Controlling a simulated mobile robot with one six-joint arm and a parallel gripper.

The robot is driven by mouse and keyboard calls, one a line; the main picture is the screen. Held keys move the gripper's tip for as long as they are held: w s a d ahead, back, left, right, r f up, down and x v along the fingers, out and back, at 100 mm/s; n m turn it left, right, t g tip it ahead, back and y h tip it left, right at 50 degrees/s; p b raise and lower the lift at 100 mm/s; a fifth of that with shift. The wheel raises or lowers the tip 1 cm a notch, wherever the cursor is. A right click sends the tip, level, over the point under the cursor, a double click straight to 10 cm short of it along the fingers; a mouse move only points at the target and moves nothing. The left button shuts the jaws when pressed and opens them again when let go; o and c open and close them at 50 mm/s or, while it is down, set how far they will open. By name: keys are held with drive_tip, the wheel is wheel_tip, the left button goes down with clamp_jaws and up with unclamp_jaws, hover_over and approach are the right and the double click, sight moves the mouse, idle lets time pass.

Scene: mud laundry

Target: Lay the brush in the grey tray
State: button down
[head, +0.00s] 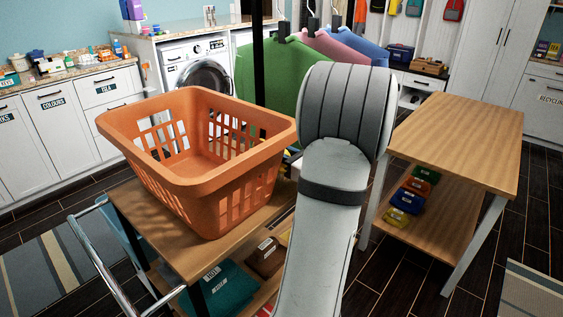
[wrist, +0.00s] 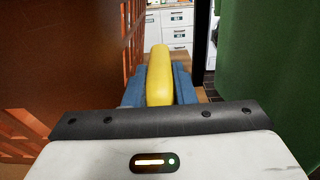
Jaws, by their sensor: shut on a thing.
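My gripper (wrist: 158,88) is shut on a yellow, rounded, elongated thing (wrist: 159,75), which looks like the brush's handle. It stands between the two blue fingers; any bristles are hidden. In the wrist view the gripper is between the orange basket (wrist: 60,65) on the left and a green surface (wrist: 265,70) on the right. In the head view my arm covers most of the gripper. I cannot make out a grey tray in either view.
The orange basket (head: 185,195) fills most of the cart top (head: 130,205). Hanging green (head: 262,80), pink (head: 322,45) and blue (head: 362,48) garments are behind my arm. A wooden table (head: 465,140) at the right has a bare top; several coloured packets (head: 412,190) lie on its lower shelf.

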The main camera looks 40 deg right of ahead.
drive_tip(key=shift+f, duration=1.45)
drive_tip(key=shift+s, duration=0.1)
drive_tip(key=shift+d+f, duration=0.1)
drive_tip(key=shift+f, duration=0.1)
drive_tip(key=c, duration=1.2)
unclamp_jaws()
drive_tip(key=shift+r, duration=0.1)
